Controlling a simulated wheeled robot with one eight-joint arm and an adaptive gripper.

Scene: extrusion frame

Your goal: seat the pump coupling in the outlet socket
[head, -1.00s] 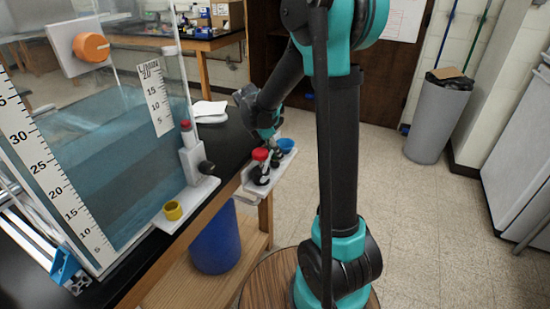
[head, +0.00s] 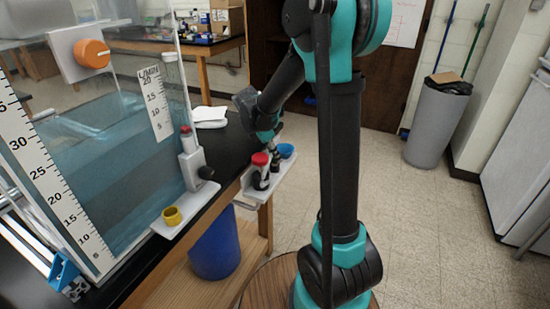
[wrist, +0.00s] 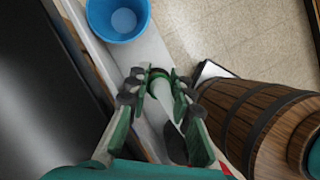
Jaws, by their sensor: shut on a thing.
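My gripper (head: 273,147) is low over a small white shelf at the bench edge. In the wrist view, its green fingers (wrist: 161,86) are closed around a slim pale piece with a dark green ring (wrist: 159,74), which stands over the shelf. I cannot tell for sure that this piece is the pump coupling. In the head view it is small and dark, between a red-capped black piece (head: 261,159) and a blue cup (head: 286,151). A yellow round socket (head: 172,215) stands on a white ledge by the tank, apart from my gripper; it may be the outlet socket.
The blue cup (wrist: 118,18) is just beyond the fingers in the wrist view. A water tank (head: 120,130) with scales and a white valve block (head: 191,160) stand left of the shelf. A blue bin (head: 215,248) is below the bench.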

